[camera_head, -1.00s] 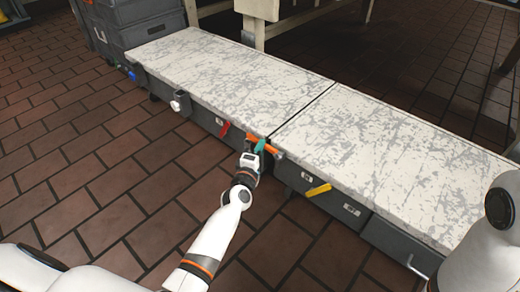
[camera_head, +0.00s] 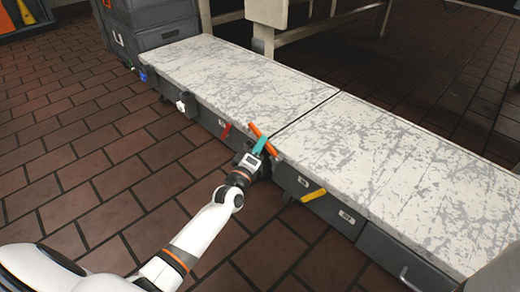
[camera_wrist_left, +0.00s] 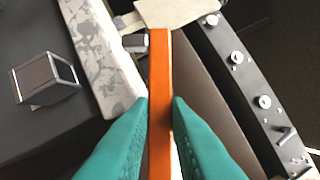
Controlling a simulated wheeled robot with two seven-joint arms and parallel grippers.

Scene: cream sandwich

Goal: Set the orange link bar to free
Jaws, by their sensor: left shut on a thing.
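The orange link bar (camera_head: 264,138) is at the front edge of the bench, by the seam between the two white tops. In the head view it slants, its upper left end raised above the bench edge. My left gripper (camera_head: 260,147) has teal fingers and is shut on the bar. In the left wrist view the bar (camera_wrist_left: 159,75) runs upright between the teal fingers (camera_wrist_left: 159,118), which touch it on both sides. My right gripper is not in view.
A red handle (camera_head: 225,131) is left of the bar and a yellow handle (camera_head: 313,195) is right of it, both on the dark bench front. Dark crates (camera_head: 155,22) stand at the far left end. The white bench top (camera_head: 390,150) is clear, as is the brick floor.

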